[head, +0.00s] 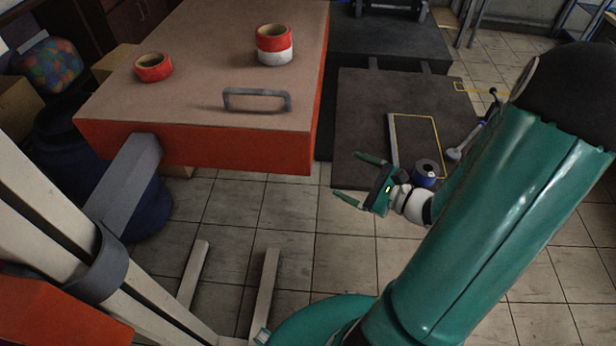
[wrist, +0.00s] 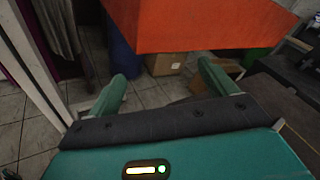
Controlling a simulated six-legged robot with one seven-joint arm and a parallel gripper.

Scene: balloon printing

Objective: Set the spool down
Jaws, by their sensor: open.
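My gripper (head: 357,179) is open and empty, low to the right of the orange table's front corner, pointing left. In the wrist view its two green fingers (wrist: 164,80) are spread with nothing between them. A red ring-shaped spool (head: 153,68) lies flat at the left of the tabletop. A red-and-white spool, or two stacked (head: 274,46), stands upright towards the table's back right. Both are well apart from my gripper. A blue cylinder with a dark ringed top (head: 425,174) shows close behind my wrist; I cannot tell whether it is a spool.
The orange table (head: 210,110) has a grey handle (head: 257,99) on top; its orange side (wrist: 205,27) shows above my fingers in the wrist view. A dark platform (head: 365,110) with a yellow outline lies to the right.

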